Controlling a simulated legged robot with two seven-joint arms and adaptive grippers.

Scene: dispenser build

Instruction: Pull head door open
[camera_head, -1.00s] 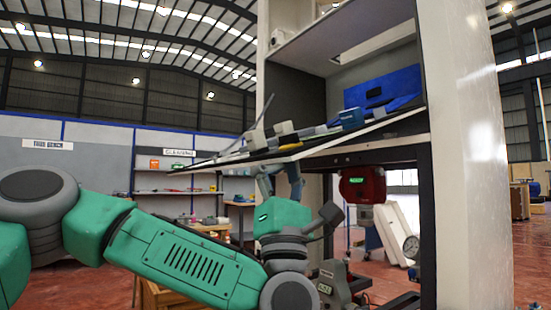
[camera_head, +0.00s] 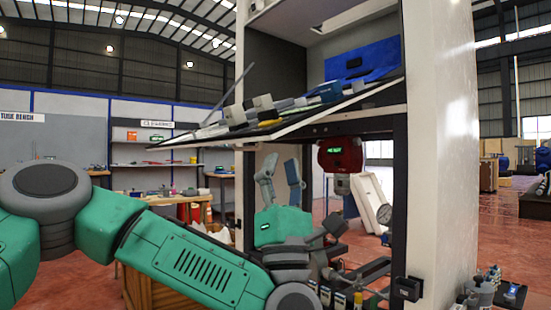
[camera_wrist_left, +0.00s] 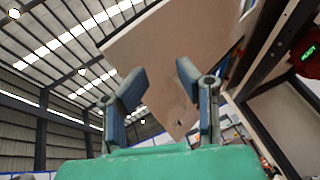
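The head door (camera_head: 290,128) is a thin pale panel on the tall white cabinet. It sticks out from the cabinet opening to the left, sloping down toward its outer edge, with several small parts lying on it. My left gripper (camera_head: 278,165) is below the door, with its two fingers pointing up and a gap between them and the panel. In the left wrist view, the fingers of my left gripper (camera_wrist_left: 159,72) are apart and empty, with the door's flat beige underside (camera_wrist_left: 165,45) beyond them. My right gripper is not seen.
A red device with a green display (camera_head: 341,156) hangs under the cabinet shelf, right of my left gripper. A blue case (camera_head: 362,62) sits inside the cabinet. The cabinet's white side wall (camera_head: 440,150) stands at right. Shelves and a bench stand farther back at left.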

